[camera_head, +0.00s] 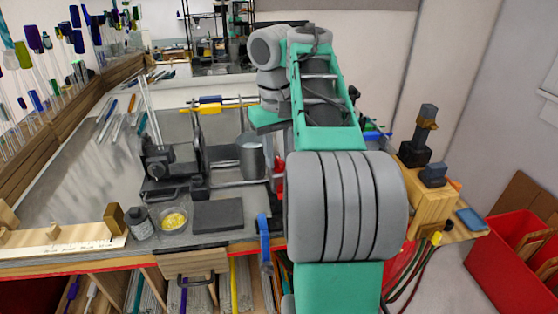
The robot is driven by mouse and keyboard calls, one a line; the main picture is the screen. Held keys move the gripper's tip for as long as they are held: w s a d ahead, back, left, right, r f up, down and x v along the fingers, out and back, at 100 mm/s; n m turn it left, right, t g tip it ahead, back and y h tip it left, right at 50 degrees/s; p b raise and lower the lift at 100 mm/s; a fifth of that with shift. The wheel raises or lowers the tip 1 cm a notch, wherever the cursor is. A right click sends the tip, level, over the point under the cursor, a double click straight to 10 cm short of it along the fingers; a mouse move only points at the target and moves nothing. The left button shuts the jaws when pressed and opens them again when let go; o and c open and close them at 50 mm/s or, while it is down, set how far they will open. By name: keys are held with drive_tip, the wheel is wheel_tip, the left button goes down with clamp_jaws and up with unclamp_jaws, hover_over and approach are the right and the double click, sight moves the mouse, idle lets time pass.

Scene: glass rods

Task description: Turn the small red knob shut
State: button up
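I cannot make out the small red knob for certain. A small red patch (279,176) shows at the left edge of my arm, and most of it is hidden behind the arm. I cannot tell whether it is the knob or part of another fitting. My green and grey arm fills the middle of the head view and reaches over the bench. My gripper is not visible, so whether it is open or shut is hidden.
The metal bench (85,195) holds a black lathe-like fixture (160,165), a metal cup (250,157), a dark pad (218,215), a bottle (140,223) and a yellow-filled dish (173,220). Glass rods stand in a wooden rack (60,108) at left. Red bins (500,265) stand at right.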

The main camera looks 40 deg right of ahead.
drive_tip(key=shift+c, duration=0.5)
clamp_jaws()
